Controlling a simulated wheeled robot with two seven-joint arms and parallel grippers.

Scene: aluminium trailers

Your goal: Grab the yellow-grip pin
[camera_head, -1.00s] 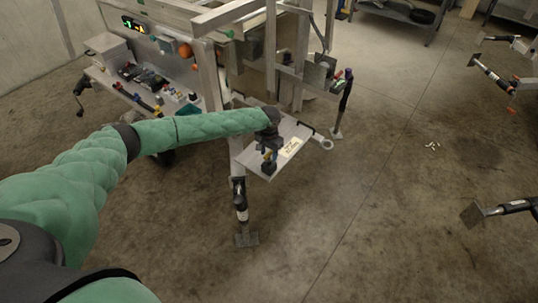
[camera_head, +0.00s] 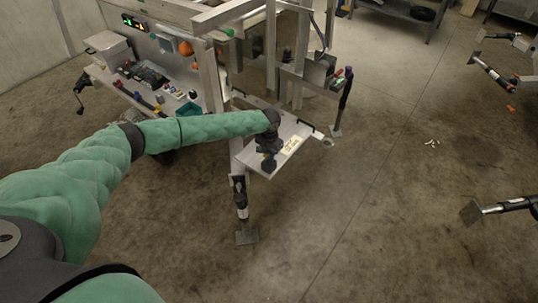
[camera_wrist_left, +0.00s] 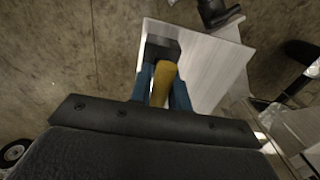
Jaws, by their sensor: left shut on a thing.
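The yellow-grip pin shows in the left wrist view as a yellow grip (camera_wrist_left: 163,82) between the two blue fingers. My left gripper (camera_wrist_left: 162,90) is shut on this grip, over a light metal plate. In the head view my left gripper (camera_head: 268,160) hangs over the small metal shelf (camera_head: 290,160) on the trailer's corner, and the pin is hidden there behind it. A dark block (camera_wrist_left: 163,48) lies just beyond the fingertips in the wrist view. I cannot tell whether the pin touches the plate. My right gripper is not in view.
The trailer frame's upright post (camera_head: 212,75) stands close to the left forearm. A workbench (camera_head: 150,85) with several small tools is at the left. A dark jack leg (camera_head: 342,100) stands at the right of the shelf. Open concrete floor (camera_head: 370,240) lies at the right.

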